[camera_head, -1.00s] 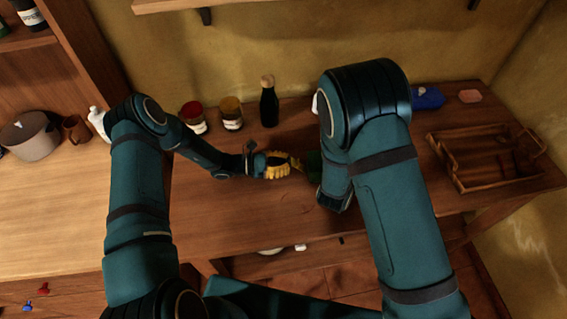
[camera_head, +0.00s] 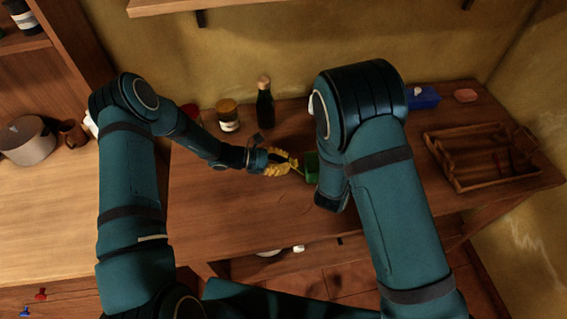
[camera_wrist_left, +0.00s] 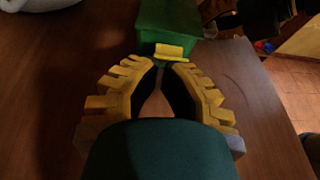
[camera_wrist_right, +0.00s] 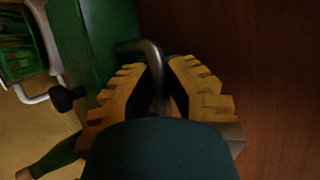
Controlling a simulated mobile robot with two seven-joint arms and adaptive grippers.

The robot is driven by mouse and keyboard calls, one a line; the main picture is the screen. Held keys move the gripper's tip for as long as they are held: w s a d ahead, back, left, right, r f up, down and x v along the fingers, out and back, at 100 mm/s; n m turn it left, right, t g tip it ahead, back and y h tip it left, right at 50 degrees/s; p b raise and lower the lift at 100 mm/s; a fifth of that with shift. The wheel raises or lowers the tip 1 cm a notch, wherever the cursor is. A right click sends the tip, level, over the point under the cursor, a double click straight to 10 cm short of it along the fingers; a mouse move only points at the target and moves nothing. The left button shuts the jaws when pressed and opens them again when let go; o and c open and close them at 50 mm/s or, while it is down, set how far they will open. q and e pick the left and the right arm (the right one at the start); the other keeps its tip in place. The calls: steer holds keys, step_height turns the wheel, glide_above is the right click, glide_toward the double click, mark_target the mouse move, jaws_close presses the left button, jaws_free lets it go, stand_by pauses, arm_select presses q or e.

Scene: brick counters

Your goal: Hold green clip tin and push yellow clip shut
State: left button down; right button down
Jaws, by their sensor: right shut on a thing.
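The green tin (camera_head: 311,168) stands on the wooden counter, partly hidden by my right arm; it also shows in the left wrist view (camera_wrist_left: 167,18). Its yellow clip (camera_wrist_left: 172,51) sticks out from the side facing my left gripper. My left gripper (camera_head: 290,164) is just left of the tin, its fingertips (camera_wrist_left: 166,65) slightly apart, very close to the clip; contact is unclear. My right gripper (camera_wrist_right: 162,64) is shut on the tin's grey metal handle (camera_wrist_right: 152,52). My right arm hides that gripper in the head view.
Behind the arms stand a dark bottle (camera_head: 265,106) and a yellow-lidded jar (camera_head: 228,118). A wooden tray (camera_head: 480,160) and a blue box (camera_head: 422,98) are at the right. The counter in front of the tin is clear.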

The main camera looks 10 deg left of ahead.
arm_select(q)
steer(key=shift+w+d+r+y, duration=0.15)
steer(key=shift+d+r+y, duration=0.3)
steer(key=shift+r, duration=0.2)
steer(key=shift+w+d+r+g+y, duration=0.15)
steer(key=shift+d+r+g+y, duration=0.15)
steer(key=shift+d+y, duration=0.4)
steer(key=shift+w+d+r+g+y, duration=0.15)
steer(key=shift+d+r+g+y, duration=0.2)
steer(key=shift+y, duration=0.6)
steer(key=shift+r, duration=0.15)
steer(key=shift+r, duration=0.65)
steer(key=v, duration=2)
steer(key=shift+a+f, duration=0.25)
steer(key=shift+s, duration=0.1)
